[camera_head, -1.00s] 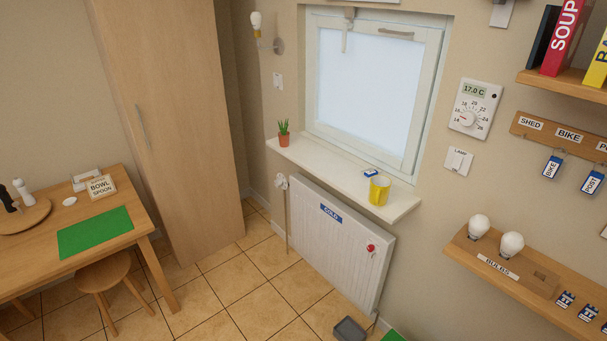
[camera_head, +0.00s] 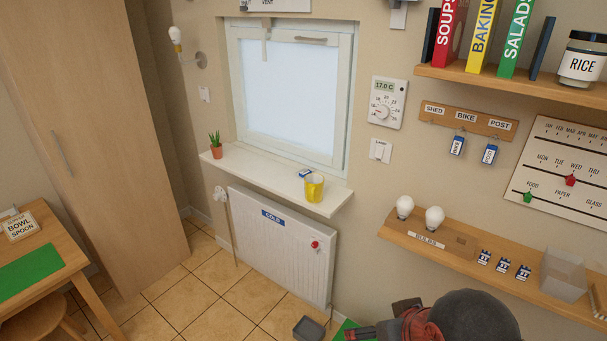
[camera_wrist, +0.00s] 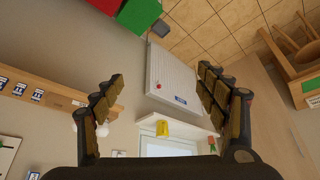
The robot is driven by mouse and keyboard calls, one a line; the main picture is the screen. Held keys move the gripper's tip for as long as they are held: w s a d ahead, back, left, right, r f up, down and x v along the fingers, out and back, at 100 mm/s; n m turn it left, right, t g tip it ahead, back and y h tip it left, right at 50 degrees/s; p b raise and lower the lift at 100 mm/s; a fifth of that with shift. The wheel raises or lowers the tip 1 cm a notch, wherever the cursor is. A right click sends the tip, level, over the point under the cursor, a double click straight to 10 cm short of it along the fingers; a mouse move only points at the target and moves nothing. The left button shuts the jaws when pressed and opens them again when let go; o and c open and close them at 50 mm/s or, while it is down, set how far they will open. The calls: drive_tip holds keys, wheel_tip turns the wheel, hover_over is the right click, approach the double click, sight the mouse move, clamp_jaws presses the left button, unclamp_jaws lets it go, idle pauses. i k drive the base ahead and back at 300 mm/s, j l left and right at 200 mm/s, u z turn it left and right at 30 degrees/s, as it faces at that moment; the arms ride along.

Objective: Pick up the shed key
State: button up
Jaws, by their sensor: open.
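The key rack (camera_head: 468,118) on the wall has hooks labelled SHED, BIKE and POST. The BIKE key (camera_head: 457,145) and POST key (camera_head: 489,154) hang there, and nothing hangs under SHED. A small blue and white tag (camera_head: 305,172), which looks like a key tag, lies on the windowsill (camera_head: 262,176) just behind and left of a yellow mug (camera_head: 314,188). Its label is too small to read. My gripper (camera_wrist: 160,92) is open and empty in the wrist view, with the mug (camera_wrist: 162,128) farther off between its fingers. In the head view my arm shows at the bottom edge, well below the sill.
A radiator (camera_head: 275,245) hangs under the sill, with a grey tray (camera_head: 308,328) on the floor. A plant pot (camera_head: 215,152) stands at the sill's left end. The bulb shelf (camera_head: 470,258) and book shelf (camera_head: 510,87) jut out at right. The sill between plant and tag is clear.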

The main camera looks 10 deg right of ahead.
sight(305, 172)
drive_tip(key=i+j+z, duration=0.1)
drive_tip(key=j, duration=0.3)
drive_tip(key=i+j+z, duration=0.1)
drive_tip(key=i+j, duration=0.15)
drive_tip(key=j, duration=0.15)
drive_tip(key=i+j+z, duration=0.1)
drive_tip(key=j, duration=0.3)
drive_tip(key=i+j+z, duration=0.1)
drive_tip(key=j, duration=0.3)
drive_tip(key=i+j+z, duration=0.1)
drive_tip(key=j, duration=0.35)
drive_tip(key=i+j+z, duration=0.3)
drive_tip(key=i+j, duration=0.2)
drive_tip(key=i, duration=0.2)
drive_tip(key=i+j+z, duration=0.25)
drive_tip(key=i+j, duration=0.4)
drive_tip(key=i, duration=0.4)
drive_tip(key=j+z, duration=0.05)
